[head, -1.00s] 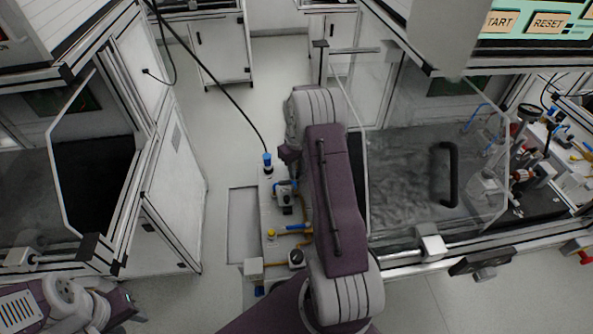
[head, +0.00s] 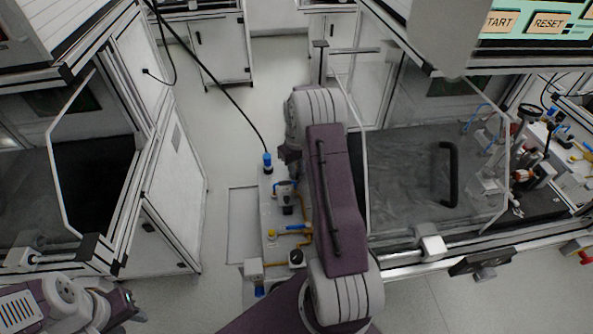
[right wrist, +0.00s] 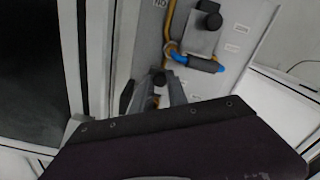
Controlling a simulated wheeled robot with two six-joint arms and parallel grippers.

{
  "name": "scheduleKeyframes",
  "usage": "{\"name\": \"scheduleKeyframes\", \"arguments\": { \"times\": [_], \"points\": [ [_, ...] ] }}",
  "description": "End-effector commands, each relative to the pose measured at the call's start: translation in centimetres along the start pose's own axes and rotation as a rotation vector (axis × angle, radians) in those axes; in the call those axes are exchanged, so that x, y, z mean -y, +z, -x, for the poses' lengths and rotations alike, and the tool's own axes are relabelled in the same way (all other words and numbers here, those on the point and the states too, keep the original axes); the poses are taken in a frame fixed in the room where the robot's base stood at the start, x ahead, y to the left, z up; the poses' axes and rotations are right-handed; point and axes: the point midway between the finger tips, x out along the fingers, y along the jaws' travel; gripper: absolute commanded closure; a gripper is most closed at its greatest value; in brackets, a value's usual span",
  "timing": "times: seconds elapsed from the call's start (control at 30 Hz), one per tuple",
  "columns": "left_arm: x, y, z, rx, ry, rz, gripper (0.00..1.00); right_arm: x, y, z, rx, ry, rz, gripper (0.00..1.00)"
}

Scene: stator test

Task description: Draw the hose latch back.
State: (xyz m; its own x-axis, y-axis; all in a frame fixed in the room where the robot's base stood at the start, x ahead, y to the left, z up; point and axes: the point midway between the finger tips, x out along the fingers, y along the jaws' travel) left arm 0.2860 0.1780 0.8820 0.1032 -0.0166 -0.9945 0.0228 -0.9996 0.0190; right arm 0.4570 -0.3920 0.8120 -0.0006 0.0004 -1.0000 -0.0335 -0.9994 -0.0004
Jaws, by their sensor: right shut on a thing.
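A pale panel with hose fittings (head: 270,215) stands upright in the aisle, partly behind my right arm. In the right wrist view, my right gripper (right wrist: 162,92) has its grey fingers shut on a small black knob (right wrist: 158,77), which looks like the hose latch. The latch's other parts are hidden by the fingers and the purple gripper body.
Another black knob (right wrist: 209,18) is on a plate beyond the blue fitting. A black cable (head: 225,92) runs to a blue plug (head: 267,160) at the panel's far end. A glazed booth (head: 440,250) is close on the right, a white cabinet (head: 165,200) on the left.

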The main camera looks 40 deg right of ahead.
Motion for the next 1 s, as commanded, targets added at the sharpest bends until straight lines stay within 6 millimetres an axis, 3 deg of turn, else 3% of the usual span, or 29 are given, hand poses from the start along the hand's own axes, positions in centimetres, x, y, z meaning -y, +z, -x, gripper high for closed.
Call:
{"name": "scheduleKeyframes", "arguments": {
  "times": [0.8,0.83,0.87,0.9,1.0],
  "points": [
    [0.0,-0.1,0.9,0.0,0.0,0.0,0.64,0.2,0.3,0.0,0.001,-0.001,0.0,1.0],
    [0.0,-0.1,0.9,0.0,0.0,0.0,0.64,0.2,0.3,0.0,0.001,-0.001,0.0,0.72],
    [0.0,-0.1,0.9,0.0,0.0,0.0,0.64,0.2,0.3,0.0,0.001,0.0,0.0,0.64],
    [0.0,-0.1,0.9,0.0,0.0,0.0,0.64,0.2,0.3,0.0,0.001,0.0,0.0,0.58],
    [0.0,-0.1,0.9,0.0,0.0,0.0,0.64,0.2,0.3,0.0,0.001,0.0,0.0,0.58]
  ]
}}
